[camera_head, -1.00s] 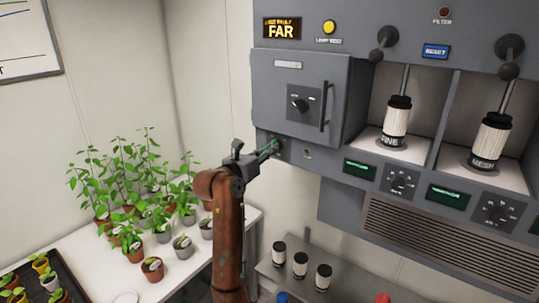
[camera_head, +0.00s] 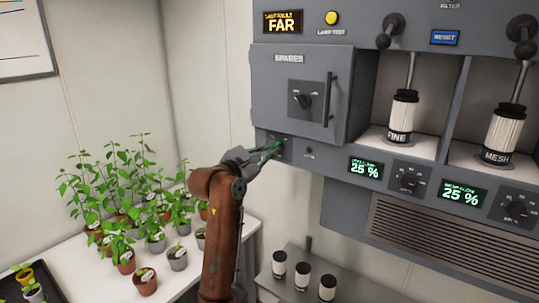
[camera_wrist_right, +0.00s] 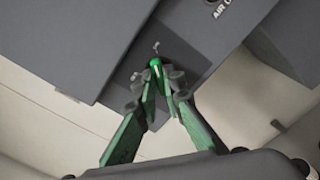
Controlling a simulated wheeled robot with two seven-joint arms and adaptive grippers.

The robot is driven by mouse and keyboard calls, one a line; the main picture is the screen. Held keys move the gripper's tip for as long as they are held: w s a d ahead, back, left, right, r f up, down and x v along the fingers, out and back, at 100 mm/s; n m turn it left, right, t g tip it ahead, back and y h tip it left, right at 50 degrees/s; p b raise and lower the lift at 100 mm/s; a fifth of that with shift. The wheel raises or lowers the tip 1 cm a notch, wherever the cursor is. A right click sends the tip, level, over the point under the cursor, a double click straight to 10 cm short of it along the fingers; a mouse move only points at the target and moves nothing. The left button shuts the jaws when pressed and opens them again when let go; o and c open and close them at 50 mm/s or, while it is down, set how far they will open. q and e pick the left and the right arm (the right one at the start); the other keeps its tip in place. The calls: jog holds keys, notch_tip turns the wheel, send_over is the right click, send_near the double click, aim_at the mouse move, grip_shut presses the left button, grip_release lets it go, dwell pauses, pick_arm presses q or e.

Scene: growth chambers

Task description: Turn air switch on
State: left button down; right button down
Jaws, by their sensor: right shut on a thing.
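The air switch (camera_wrist_right: 155,64) shows in the right wrist view as a small green-looking lever tip on the grey panel, between my fingertips. My right gripper (camera_head: 273,149) reaches the lower left of the grey cabinet, below the SPARES door. In the right wrist view the green fingers of my right gripper (camera_wrist_right: 163,80) converge around the switch and are shut on it. In the head view the fingers hide most of the switch. My left gripper is not in view.
Two lit displays (camera_head: 365,170) (camera_head: 462,195) read 25 %. Beside them are knobs (camera_head: 408,180). FINE (camera_head: 402,115) and MESH (camera_head: 501,135) cartridges stand in open bays. Potted plants (camera_head: 125,195) crowd the white table at left. Several jars stand on the bench (camera_head: 268,278) below.

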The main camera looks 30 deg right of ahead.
jog(key=shift+m+b, duration=0.3)
jog(key=shift+m, duration=0.3)
jog(key=c, duration=2)
grip_release()
jog(key=shift+c, duration=0.2)
jog(key=v, duration=1.2)
jog(key=shift+s, duration=0.1)
